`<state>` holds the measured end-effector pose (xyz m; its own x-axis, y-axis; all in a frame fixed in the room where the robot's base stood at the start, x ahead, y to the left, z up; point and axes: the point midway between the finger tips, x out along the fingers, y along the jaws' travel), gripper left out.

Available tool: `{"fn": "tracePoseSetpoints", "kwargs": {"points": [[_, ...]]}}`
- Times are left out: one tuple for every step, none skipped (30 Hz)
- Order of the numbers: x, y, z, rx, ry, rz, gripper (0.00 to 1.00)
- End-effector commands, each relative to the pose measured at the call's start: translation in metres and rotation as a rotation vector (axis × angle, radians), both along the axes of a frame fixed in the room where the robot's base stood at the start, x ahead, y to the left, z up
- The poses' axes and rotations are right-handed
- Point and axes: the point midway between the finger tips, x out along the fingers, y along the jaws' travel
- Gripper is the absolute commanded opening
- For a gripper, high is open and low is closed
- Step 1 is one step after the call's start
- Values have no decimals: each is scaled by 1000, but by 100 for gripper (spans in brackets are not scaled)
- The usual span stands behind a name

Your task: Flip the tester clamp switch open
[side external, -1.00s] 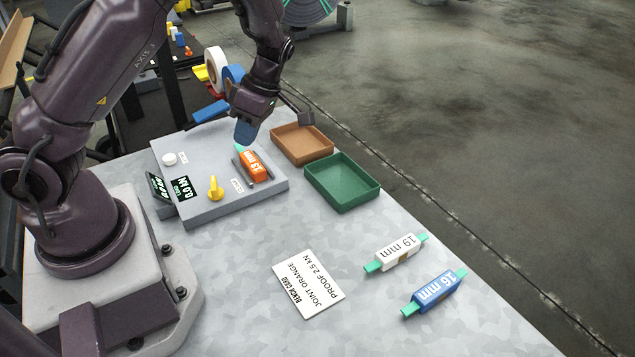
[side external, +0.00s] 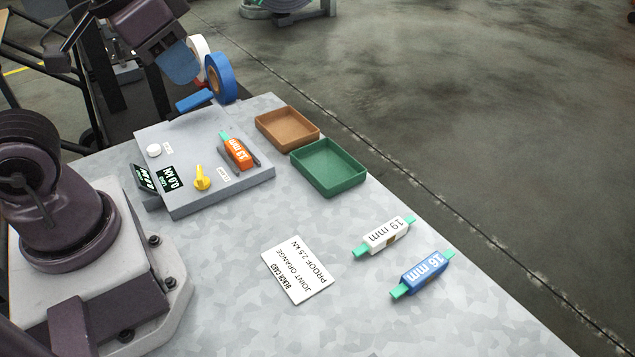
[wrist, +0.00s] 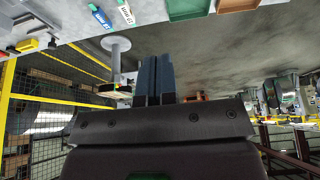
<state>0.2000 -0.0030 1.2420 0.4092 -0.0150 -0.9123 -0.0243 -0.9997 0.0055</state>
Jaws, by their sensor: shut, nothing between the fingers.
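The grey tester (side external: 190,203) sits at the table's back left. On its top is a yellow switch (side external: 202,179), its handle pointing roughly toward the back, beside a small label too small to read. An orange 13 mm joint (side external: 238,153) with green ends lies in the tester's dark holder, right of the switch. My gripper (side external: 180,68) is raised above and behind the tester, clear of the switch and the joint. In the wrist view its blue fingers (wrist: 154,78) are shut together with nothing between them.
A white button (side external: 153,150) and a display reading 0.0 kN (side external: 168,179) are on the tester. Brown (side external: 287,137) and green (side external: 328,178) trays stand to its right. White 19 mm (side external: 384,237) and blue 16 mm (side external: 422,274) joints and a card (side external: 298,270) lie in front. Tape rolls (side external: 221,78) stand behind.

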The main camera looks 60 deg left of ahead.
Motion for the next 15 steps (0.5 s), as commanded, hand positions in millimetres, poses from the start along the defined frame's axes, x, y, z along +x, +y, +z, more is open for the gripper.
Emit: {"fn": "tracePoseSetpoints", "kwargs": {"points": [[-2, 0, 7, 6, -35, 4, 0], [-3, 1, 9, 8, -48, 7, 5], [-4, 1, 12, 9, -62, 12, 14], [-4, 2, 13, 8, -68, 15, 21], [-4, 3, 14, 8, -72, 18, 28], [-4, 3, 15, 7, -73, 22, 37], [-4, 4, 14, 7, -72, 25, 44], [-4, 4, 14, 7, -70, 28, 51], [-3, 5, 12, 7, -58, 33, 60], [-2, 6, 9, 7, -45, 37, 67], [-1, 7, 5, 6, -26, 42, 74], [1, 9, -1, 4, 6, 52, 79], [3, 11, -5, 3, 33, 62, 79], [6, 14, -10, 2, 63, 72, 79], [11, 19, -18, 2, 108, 89, 79]]}}
